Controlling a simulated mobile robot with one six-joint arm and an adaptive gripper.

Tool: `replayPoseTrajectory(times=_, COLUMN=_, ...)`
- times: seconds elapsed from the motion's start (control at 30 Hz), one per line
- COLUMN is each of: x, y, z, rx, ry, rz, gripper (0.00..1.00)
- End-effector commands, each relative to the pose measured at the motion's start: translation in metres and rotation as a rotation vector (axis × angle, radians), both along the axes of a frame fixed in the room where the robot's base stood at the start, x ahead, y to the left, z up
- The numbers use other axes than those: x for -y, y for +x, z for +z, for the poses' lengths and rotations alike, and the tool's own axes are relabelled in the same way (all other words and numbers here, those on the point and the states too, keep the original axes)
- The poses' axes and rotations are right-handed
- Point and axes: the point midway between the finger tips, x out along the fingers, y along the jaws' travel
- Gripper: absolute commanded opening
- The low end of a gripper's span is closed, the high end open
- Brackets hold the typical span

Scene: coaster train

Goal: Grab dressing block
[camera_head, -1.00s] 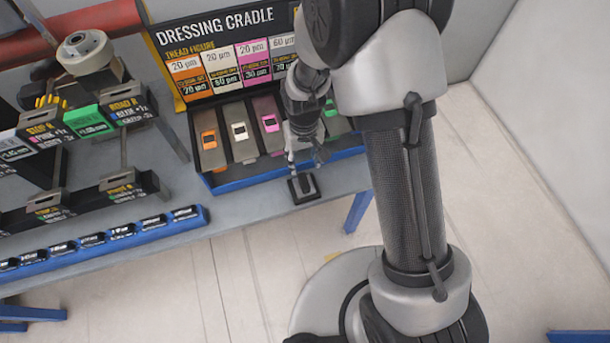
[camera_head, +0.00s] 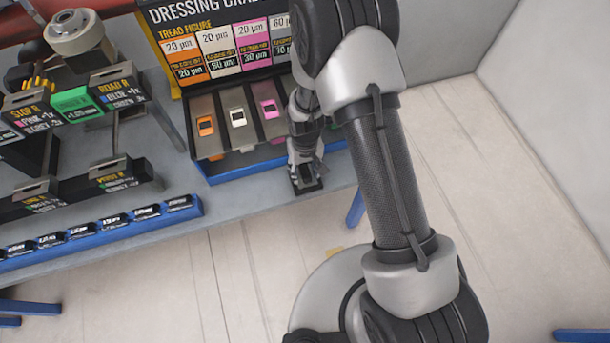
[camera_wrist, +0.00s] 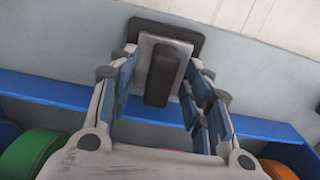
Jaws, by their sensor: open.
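A dark block (camera_wrist: 163,77) on a grey plate and a black base (camera_wrist: 195,33), apparently the dressing block, sits on the grey table just in front of the blue tray. In the head view its dark base (camera_head: 312,187) shows at the table's front edge, partly hidden by my gripper (camera_head: 305,170). My gripper points down over it. In the wrist view my gripper (camera_wrist: 162,88) is open, with its blue-padded fingers on either side of the block. I cannot tell whether they touch it.
The blue tray (camera_head: 245,170) of the dressing cradle holds coloured-tag slots, with orange (camera_head: 206,126), white (camera_head: 237,116) and pink (camera_head: 270,108) tags. Its sign (camera_head: 220,45) stands behind. A blue rail (camera_head: 100,232) of small dark blocks lies left.

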Motion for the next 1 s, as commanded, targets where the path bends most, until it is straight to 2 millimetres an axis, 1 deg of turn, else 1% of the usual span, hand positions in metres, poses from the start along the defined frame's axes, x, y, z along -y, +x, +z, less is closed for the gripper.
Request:
replayPoseTrajectory(times=0.03, x=-0.0002, y=0.0006, z=-0.0047, rx=0.001, ry=0.000, rz=0.000, gripper=0.45)
replayPoseTrajectory(times=0.07, x=-0.0002, y=0.0006, z=-0.0052, rx=0.002, ry=0.001, rz=0.000, gripper=0.45)
replayPoseTrajectory(times=0.23, x=-0.0002, y=0.0008, z=-0.0037, rx=0.002, ry=0.001, rz=0.000, gripper=0.45)
replayPoseTrajectory(times=0.27, x=-0.0002, y=0.0008, z=-0.0036, rx=0.002, ry=0.001, rz=0.000, gripper=0.44)
replayPoseTrajectory(times=0.9, x=-0.0002, y=0.0006, z=-0.0035, rx=0.002, ry=0.001, rz=0.000, gripper=0.01)
replayPoseTrajectory(times=1.0, x=-0.0002, y=0.0006, z=-0.0035, rx=0.002, ry=0.001, rz=0.000, gripper=0.00)
